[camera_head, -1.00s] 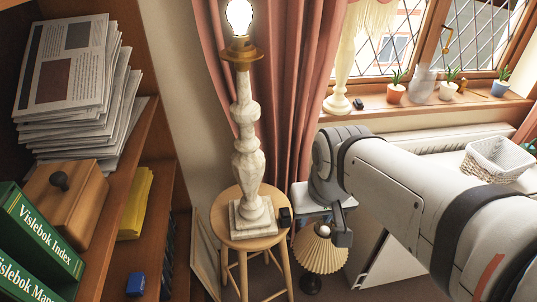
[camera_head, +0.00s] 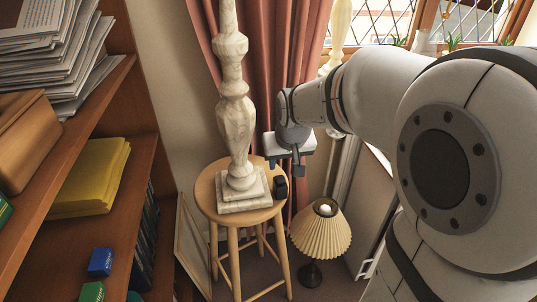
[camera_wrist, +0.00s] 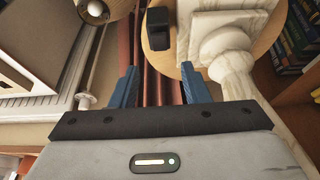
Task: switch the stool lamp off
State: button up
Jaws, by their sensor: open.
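The stool lamp (camera_head: 236,125) has a pale marble column and a square base on a round wooden stool (camera_head: 209,190). Its bulb is out of view above. A small black switch box (camera_head: 281,187) sits on the stool right of the base. The wrist view shows the switch box (camera_wrist: 159,28) beyond my fingertips, beside the lamp base (camera_wrist: 216,22). My gripper (camera_head: 285,167) is just above and behind the switch box in the head view, apart from it. Its blue fingers (camera_wrist: 159,82) are open and empty.
A lamp with a pleated shade (camera_head: 321,229) stands low, right of the stool. A bookshelf (camera_head: 125,215) with papers, a yellow stack (camera_head: 92,180) and a blue box (camera_head: 101,262) is on the left. A pink curtain (camera_head: 285,50) hangs behind the stool lamp.

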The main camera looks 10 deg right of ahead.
aim_at(280, 177)
jog(key=b+x, duration=0.1)
jog(key=x, duration=0.6)
jog(key=shift+c, duration=0.3)
